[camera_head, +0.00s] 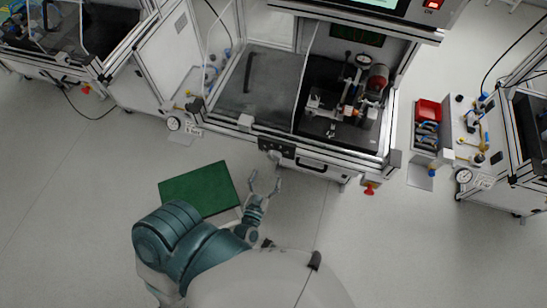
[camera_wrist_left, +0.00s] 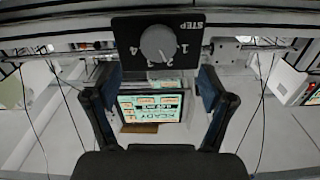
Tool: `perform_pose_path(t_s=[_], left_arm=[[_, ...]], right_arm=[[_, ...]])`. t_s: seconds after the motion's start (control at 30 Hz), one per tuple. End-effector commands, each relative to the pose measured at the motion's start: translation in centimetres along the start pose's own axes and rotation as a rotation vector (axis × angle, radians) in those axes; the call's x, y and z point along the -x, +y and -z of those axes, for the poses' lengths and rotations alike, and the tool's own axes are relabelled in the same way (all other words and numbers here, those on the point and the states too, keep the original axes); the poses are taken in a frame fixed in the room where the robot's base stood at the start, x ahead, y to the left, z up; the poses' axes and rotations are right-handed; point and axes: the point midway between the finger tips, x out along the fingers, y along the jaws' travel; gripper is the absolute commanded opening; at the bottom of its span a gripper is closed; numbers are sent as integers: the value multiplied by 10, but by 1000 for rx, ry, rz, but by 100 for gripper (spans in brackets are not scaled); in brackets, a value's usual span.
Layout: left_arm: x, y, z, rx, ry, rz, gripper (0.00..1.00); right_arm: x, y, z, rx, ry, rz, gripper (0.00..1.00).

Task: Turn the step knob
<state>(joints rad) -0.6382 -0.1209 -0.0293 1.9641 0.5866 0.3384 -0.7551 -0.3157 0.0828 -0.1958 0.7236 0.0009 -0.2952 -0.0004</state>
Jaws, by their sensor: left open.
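The step knob (camera_wrist_left: 158,43) is a round grey dial on a black panel (camera_wrist_left: 130,30) marked STEP in the left wrist view. Numbers 1 to 4 show around its lower side. In the head view the black panel (camera_head: 285,148) is on the front edge of the middle test bench, and the knob is small there. My left gripper (camera_head: 265,182) is open in front of the panel, fingers pointing at it. In the left wrist view its two fingers (camera_wrist_left: 158,80) stand wide apart, below and to either side of the knob, apart from it. My right gripper is not in view.
The middle bench (camera_head: 315,163) has a black handle right of the panel. A screen (camera_wrist_left: 150,108) showing READY appears between the fingers. A green mat (camera_head: 200,189) lies on the floor to the left. A red tray (camera_head: 428,110) stands at right. Open floor surrounds the bench front.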

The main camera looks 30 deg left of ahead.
Motion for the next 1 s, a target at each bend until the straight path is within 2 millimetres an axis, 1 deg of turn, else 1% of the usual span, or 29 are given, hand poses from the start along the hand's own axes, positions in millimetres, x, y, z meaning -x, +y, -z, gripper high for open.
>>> perform_pose_path(t_s=[0.03, 0.2, 0.3, 0.4, 0.53, 0.8, 0.83, 0.87, 0.9, 0.97, 1.0], left_arm=[[-13, 0, 2, 1, 5, 1, 82], [-50, 0, 1, 1, 3, 0, 82], [-67, 0, 0, 0, 2, 0, 82], [-78, 0, 0, 1, 1, 0, 82], [-86, 0, -1, 1, -1, -1, 82], [-86, 0, -1, 0, -2, -1, 82], [-86, 0, -1, 0, -2, -1, 77], [-86, 0, -1, 0, -2, -1, 70], [-86, 0, -1, 0, -1, -1, 60], [-86, 0, -1, 0, -1, -1, 45], [-86, 0, -1, 0, -1, -1, 35]], right_arm=[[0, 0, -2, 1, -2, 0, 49], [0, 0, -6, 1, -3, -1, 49], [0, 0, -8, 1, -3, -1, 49], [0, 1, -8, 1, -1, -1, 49], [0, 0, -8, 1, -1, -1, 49], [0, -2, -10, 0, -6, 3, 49], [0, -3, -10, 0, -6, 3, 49], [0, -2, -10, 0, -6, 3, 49], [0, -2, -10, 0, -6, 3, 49], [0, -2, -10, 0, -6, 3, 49], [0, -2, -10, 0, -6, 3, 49]])
